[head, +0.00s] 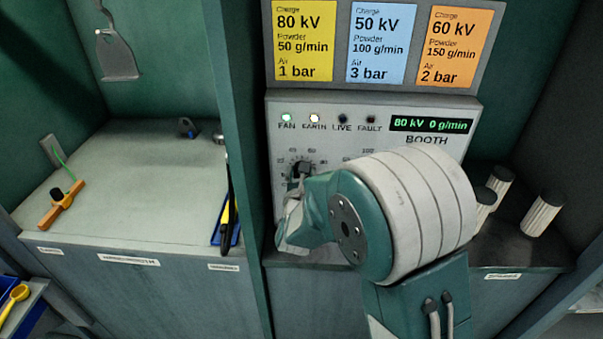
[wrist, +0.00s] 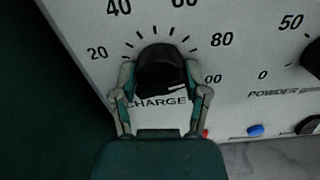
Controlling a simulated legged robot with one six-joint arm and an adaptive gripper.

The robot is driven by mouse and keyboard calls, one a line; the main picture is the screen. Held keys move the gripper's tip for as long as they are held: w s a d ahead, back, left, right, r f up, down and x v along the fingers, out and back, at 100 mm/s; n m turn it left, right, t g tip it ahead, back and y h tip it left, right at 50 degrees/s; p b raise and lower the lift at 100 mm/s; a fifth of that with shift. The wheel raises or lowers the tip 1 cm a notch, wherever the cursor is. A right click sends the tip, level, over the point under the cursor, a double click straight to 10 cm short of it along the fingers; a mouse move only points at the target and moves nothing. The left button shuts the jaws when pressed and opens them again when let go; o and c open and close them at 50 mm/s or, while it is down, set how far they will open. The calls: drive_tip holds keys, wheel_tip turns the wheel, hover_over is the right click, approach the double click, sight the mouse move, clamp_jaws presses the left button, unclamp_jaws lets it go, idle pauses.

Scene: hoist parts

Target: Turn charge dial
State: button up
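The charge dial (wrist: 160,70) is a black knob on the light grey booth panel, with a printed scale around it and the word CHARGE below. It also shows in the head view (head: 300,168), partly covered by my arm. My gripper (wrist: 160,76) has one finger on each side of the knob, and both fingertips appear to touch it. A short white mark shows low on the knob's right in the wrist view. The display (head: 431,125) reads 80 kV 0 g/min.
Yellow (head: 303,40), blue (head: 380,42) and orange (head: 453,45) setting cards hang above the panel. The powder dial (wrist: 312,58) is to the right, with a blue button (wrist: 255,130) below. The FAN lamp (head: 287,118) glows green. A green post (head: 238,130) stands left of the panel.

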drive_tip(key=o, duration=0.3)
drive_tip(key=shift+f, duration=0.1)
drive_tip(key=shift+a, duration=0.1)
drive_tip(key=s, duration=1.2)
drive_tip(key=shift+a, duration=0.25)
drive_tip(key=shift+w, duration=0.1)
